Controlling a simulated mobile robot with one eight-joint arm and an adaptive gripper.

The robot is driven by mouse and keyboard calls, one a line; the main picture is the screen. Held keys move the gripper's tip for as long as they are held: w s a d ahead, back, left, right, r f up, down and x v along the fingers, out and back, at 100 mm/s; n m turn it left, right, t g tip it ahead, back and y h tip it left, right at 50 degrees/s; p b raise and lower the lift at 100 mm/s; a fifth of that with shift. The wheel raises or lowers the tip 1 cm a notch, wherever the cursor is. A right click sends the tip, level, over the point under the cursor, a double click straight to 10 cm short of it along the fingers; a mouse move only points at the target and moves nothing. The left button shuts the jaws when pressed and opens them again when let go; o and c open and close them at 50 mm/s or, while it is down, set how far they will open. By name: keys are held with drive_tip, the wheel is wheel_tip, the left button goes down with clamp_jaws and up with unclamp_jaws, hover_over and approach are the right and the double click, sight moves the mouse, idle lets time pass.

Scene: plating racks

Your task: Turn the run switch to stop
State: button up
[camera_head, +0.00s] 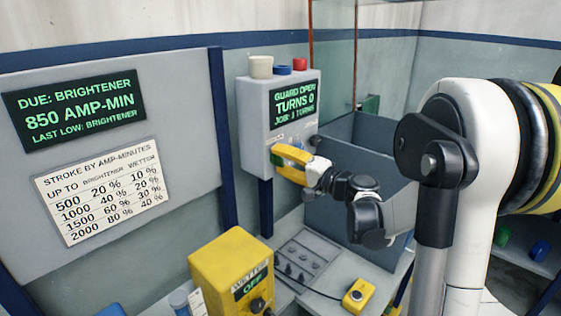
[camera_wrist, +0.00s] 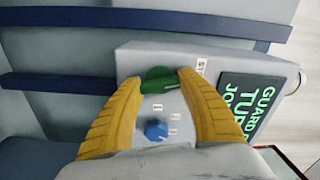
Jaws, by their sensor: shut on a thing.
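The grey control box (camera_head: 252,118) is fixed on a blue post, with a display reading "GUARD OPEN", "TURNS 0". My gripper (camera_head: 284,158) is at the lower front of this box. In the wrist view, my gripper's yellow fingers (camera_wrist: 162,82) are shut on a green switch knob (camera_wrist: 158,86), one fingertip at each side. A small label beginning "ST" (camera_wrist: 202,66) is beside the right fingertip. A blue knob (camera_wrist: 156,130) with small labels is on the same face, between the fingers. In the head view the green knob is hidden by the gripper.
A yellow box (camera_head: 225,262) with an "OFF" display stands on the bench below. A small yellow button box (camera_head: 358,293) lies near the bench edge. A grey tank (camera_head: 365,190) is right of the control box. A sign board (camera_head: 180,110) is at left.

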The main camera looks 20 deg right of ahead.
drive_tip(key=shift+n, duration=1.9)
drive_tip(key=o, duration=1.2)
drive_tip(key=shift+c, duration=0.2)
drive_tip(key=v, duration=1.2)
